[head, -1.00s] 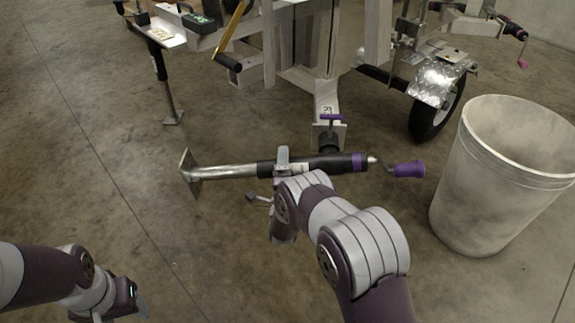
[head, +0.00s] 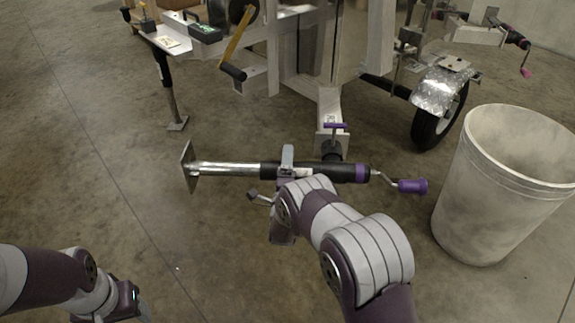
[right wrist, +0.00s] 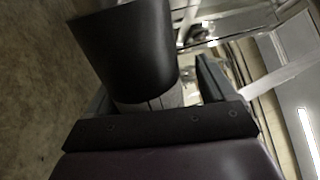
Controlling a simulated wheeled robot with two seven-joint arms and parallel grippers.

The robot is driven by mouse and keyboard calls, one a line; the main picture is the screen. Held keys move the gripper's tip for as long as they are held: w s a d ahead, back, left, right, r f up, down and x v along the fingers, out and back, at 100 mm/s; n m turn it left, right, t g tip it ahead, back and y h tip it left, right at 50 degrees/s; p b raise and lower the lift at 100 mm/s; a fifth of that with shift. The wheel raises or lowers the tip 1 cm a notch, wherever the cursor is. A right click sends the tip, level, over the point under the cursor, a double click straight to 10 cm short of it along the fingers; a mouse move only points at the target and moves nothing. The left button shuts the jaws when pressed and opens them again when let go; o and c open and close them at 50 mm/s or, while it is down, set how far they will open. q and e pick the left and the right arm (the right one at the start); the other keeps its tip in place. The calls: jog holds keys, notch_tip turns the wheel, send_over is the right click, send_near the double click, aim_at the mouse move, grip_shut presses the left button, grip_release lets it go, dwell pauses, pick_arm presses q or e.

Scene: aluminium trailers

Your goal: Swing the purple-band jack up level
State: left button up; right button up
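The purple-band jack (head: 320,172) lies about level across the middle of the head view. Its bright inner tube and square foot plate (head: 188,166) point left; its purple band (head: 362,173) and purple-gripped crank (head: 412,186) are at the right. My right gripper (head: 287,164) straddles the black tube left of the band and looks shut on it; its far finger is mostly hidden. In the right wrist view the black tube (right wrist: 125,50) lies at the gripper (right wrist: 155,100). My left gripper (head: 132,302) is low at the left, partly cut off, its fingers unclear.
The trailer frame (head: 330,110) stands behind the jack, with a purple T-handle (head: 335,126) at the mount. A large pale bin (head: 490,200) stands close right of the crank. A wheel (head: 428,128) is behind it. Floor at the left is clear.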

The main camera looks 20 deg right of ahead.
jog(key=shift+f, duration=0.15)
jog(key=p+v, duration=0.4)
jog(key=v, duration=0.8)
jog(key=shift+s+p, duration=0.35)
jog(key=shift+p, duration=0.05)
jog(key=shift+a, duration=0.1)
